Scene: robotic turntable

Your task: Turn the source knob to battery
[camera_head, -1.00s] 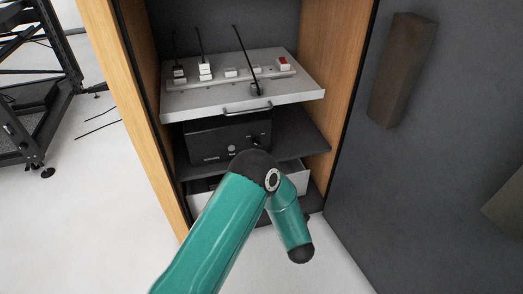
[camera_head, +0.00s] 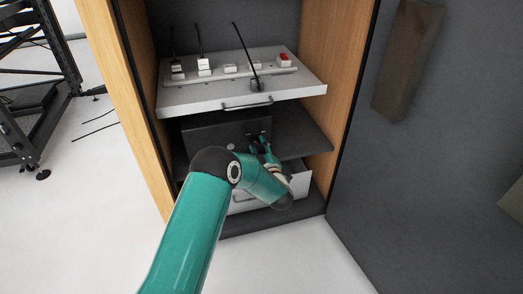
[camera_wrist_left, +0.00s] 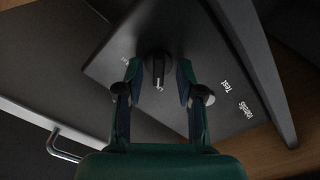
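The black source knob (camera_wrist_left: 157,70) shows in the left wrist view on the dark front panel (camera_wrist_left: 212,62) of a device. White lettering is printed around it, including "Test"; I cannot read the rest surely. My left gripper (camera_wrist_left: 159,72) is open, with one fingertip on each side of the knob and small gaps showing. In the head view my left gripper (camera_head: 262,148) is at the right part of the black device (camera_head: 205,136) on the middle shelf. The knob is hard to make out there. My right gripper is not in view.
A pulled-out grey shelf (camera_head: 190,100) with a power strip (camera_head: 212,75) and plugs hangs above the device. A white drawer (camera_head: 300,184) is below. Wooden cabinet sides (camera_head: 133,90) flank the space. An open dark door (camera_head: 360,170) stands at the right.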

